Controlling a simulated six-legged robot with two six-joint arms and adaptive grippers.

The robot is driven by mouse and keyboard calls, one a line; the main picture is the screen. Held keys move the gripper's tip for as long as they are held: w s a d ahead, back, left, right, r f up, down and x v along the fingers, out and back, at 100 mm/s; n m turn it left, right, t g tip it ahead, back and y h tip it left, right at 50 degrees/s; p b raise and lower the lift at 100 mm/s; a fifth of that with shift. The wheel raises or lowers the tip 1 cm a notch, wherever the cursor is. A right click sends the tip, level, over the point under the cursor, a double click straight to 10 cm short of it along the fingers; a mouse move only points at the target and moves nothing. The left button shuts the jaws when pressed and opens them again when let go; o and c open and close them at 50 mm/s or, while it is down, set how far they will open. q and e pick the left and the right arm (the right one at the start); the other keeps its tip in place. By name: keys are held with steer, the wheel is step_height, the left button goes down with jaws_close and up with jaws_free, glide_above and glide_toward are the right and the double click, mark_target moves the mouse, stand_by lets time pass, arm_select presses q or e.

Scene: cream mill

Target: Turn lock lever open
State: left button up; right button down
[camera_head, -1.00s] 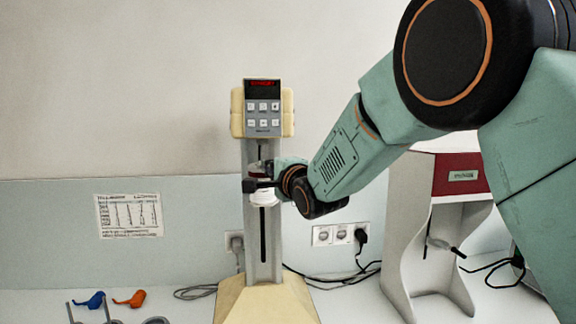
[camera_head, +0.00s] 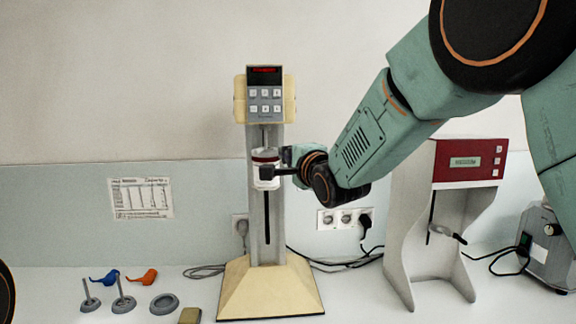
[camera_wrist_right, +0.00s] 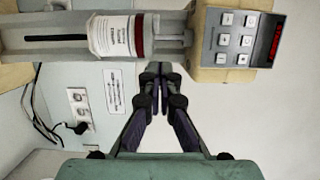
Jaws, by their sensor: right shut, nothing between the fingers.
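The mill stand (camera_head: 267,215) has a grey column, a cream base and a cream head with a keypad and red display. A white jar (camera_head: 266,183) with a printed label and a dark red band sits at the column; it also shows in the wrist view (camera_wrist_right: 112,36). My right gripper (camera_head: 277,173) is at the jar's right side in the head view. In the wrist view its fingers (camera_wrist_right: 158,72) are shut and empty, just below the column beside the red band. Contact cannot be told. I cannot make out a lock lever clearly. My left gripper is out of view.
A grey device with a red panel (camera_head: 467,162) stands to the right. Wall sockets (camera_head: 345,218) and cables lie between.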

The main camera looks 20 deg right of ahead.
steer(key=s+a+b, duration=0.2)
steer(key=s+a, duration=0.1)
steer(key=s, duration=0.4)
steer(key=s+d+f+n+g+h, duration=0.1)
steer(key=s+d+f+n+g, duration=0.2)
steer(key=f, duration=1)
steer(key=s+f+n+g, duration=0.25)
steer(key=s+f, duration=0.35)
steer(key=f, duration=0.6)
steer(key=s+d+f+n+g+h, duration=0.1)
steer(key=s+d+f+n+g, duration=0.2)
steer(key=f, duration=1)
steer(key=s+f+n+g, duration=0.3)
steer(key=s+f, duration=0.3)
steer(key=s, duration=0.5)
steer(key=s+f+n+g, duration=0.25)
steer(key=s+f, duration=0.25)
steer(key=s, duration=0.6)
steer(key=s+f+n+g, duration=0.2)
steer(key=s+f+g, duration=0.3)
steer(key=s, duration=0.6)
step_height(320, 180, down, 18)
steer(key=t+b, duration=0.1)
steer(key=b, duration=1.5)
steer(key=shift+s+d+b, duration=0.15)
steer(key=shift+d+b, duration=0.15)
steer(key=shift+d, duration=0.1)
